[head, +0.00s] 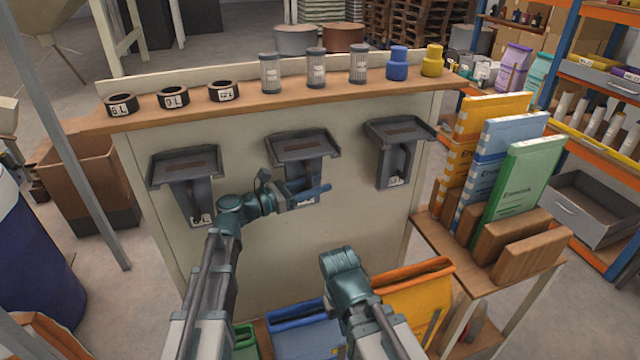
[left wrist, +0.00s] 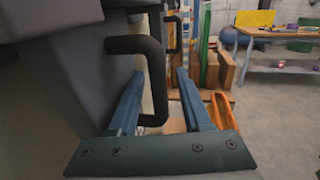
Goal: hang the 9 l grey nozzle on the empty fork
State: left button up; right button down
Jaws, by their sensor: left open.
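Three dark grey hopper-shaped fittings are on the pale panel: left (head: 186,168), middle (head: 301,146) and right (head: 400,132). Their small labels are too small to read, so I cannot tell which is the 9 l nozzle. I cannot make out an empty fork. My left gripper (head: 325,188) is open in front of the middle fitting and covers part of its lower half. In the left wrist view a black bent handle (left wrist: 156,82) stands between the two blue fingers; I cannot tell if they touch it. My right arm's wrist shows at bottom centre; its fingers are hidden.
A wooden shelf (head: 450,82) above the panel holds black rings marked 6 L, 9 L (head: 173,97) and 12 L, grey cylinders, and blue and yellow pieces. Sacks (head: 520,178) stand on a side table at right. Blue and orange bins (head: 415,300) sit below.

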pick_arm(q)
jog(key=v, duration=1.1)
jog(key=s+d+f+m+g+y, duration=0.65)
jog(key=s+d+f+m, duration=0.45)
jog(key=f+m, duration=0.3)
jog(key=s+a+f+m+y, duration=0.2)
jog(key=s+m+y, duration=0.1)
jog(key=m, duration=0.1)
jog(key=s+a+f+m+g+y, duration=0.1)
jog(key=s+a+f+m+y, duration=0.1)
jog(key=s+f+m+y, duration=0.1)
jog(key=s+a+f+m+g+y, duration=0.1)
jog(key=s+a+f+m+y, duration=0.1)
jog(key=s+m+y, duration=0.2)
jog(key=shift+a+f+m+g+y, duration=0.1)
jog(key=shift+f+m+g+y, duration=0.1)
jog(key=shift+m, duration=0.5)
jog(key=shift+a+f+m+g+y, duration=0.1)
jog(key=shift+f+m+y, duration=0.1)
jog(key=shift+m, duration=0.5)
